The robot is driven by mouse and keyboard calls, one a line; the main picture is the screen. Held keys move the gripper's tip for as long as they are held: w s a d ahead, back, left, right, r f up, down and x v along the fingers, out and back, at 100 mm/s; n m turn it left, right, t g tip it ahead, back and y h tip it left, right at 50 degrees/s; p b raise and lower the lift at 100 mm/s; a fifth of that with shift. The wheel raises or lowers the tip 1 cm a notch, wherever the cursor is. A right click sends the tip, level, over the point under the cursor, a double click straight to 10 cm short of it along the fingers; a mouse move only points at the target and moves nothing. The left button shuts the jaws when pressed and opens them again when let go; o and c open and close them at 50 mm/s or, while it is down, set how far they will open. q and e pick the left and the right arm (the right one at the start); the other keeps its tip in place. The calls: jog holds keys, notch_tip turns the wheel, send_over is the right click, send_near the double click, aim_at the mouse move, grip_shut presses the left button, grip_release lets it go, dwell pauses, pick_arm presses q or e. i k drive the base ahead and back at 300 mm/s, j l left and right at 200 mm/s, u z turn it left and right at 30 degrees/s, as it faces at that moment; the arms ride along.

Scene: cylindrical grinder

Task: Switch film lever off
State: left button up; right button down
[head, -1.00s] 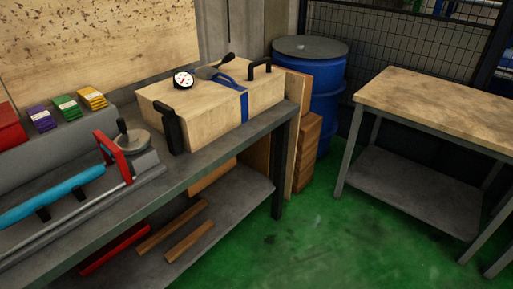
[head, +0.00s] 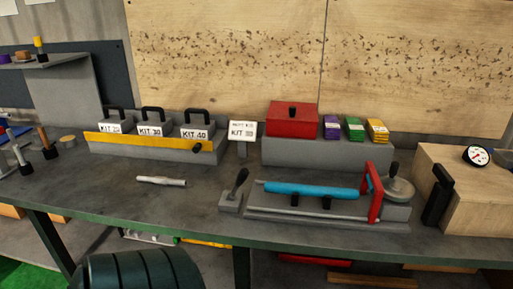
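No lever in view carries a readable film label, so I cannot tell for sure which is the film lever. A black-handled lever (head: 238,181) rises from a small grey block on the bench, its handle tilted up to the right. Just right of it, a blue roll (head: 310,190) lies on a grey fixture (head: 330,215) with a red bracket (head: 374,192) at its right end. A round grey disc with a black knob (head: 397,188) sits beside the bracket. Neither of my grippers shows.
The grey bench (head: 110,190) spans the view. A kit rack (head: 150,146) with a yellow front bar stands at the back left, a red box (head: 292,119) at the back centre. A wooden case (head: 470,190) with a gauge is at the right. A loose metal rod (head: 161,181) lies left of the lever.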

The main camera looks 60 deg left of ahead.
aim_at(244, 172)
jog(key=u, duration=1.95)
